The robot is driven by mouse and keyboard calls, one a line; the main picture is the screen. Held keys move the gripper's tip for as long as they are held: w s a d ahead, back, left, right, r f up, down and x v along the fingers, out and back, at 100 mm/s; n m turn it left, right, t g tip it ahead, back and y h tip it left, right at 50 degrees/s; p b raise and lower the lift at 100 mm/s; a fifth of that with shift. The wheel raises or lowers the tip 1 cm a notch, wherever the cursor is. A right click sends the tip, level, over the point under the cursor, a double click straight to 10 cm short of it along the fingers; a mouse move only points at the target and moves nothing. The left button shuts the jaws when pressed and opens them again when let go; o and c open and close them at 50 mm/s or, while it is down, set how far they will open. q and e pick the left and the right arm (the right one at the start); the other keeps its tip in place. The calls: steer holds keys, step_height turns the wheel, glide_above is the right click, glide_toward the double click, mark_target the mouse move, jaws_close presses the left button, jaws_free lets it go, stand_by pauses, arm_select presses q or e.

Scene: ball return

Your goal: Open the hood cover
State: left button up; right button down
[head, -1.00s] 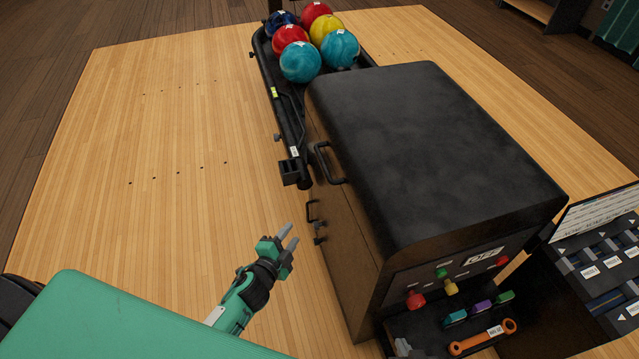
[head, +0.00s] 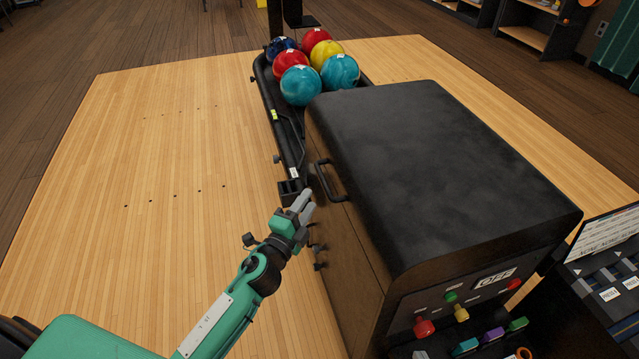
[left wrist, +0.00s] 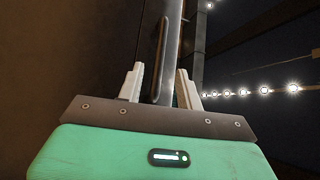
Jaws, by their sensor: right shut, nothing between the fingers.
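The hood cover (head: 430,160) is a large black lid with rounded edges, lying closed on the brown machine body. Its dark handle (head: 327,182) is on the left side, near the upper edge. My left gripper (head: 303,203) is just left of and below this handle, pointing toward it. In the left wrist view the two pale fingers (left wrist: 159,88) are apart, and the dark handle bar (left wrist: 157,60) shows upright between and beyond them. I cannot tell that they touch it. My right gripper is out of view.
A ball rack (head: 285,135) with several coloured balls runs behind the machine, its near end close to my gripper. The front panel has an OFF sign (head: 494,279) and coloured knobs. Another smaller handle is below the gripper. Wooden floor to the left is clear.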

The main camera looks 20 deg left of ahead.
arm_select(q)
steer(key=f+x, duration=0.1)
steer(key=x, duration=0.6)
steer(key=shift+r, duration=0.45)
steer(key=shift+w, duration=0.1)
steer(key=shift+c, duration=0.5)
jaws_close()
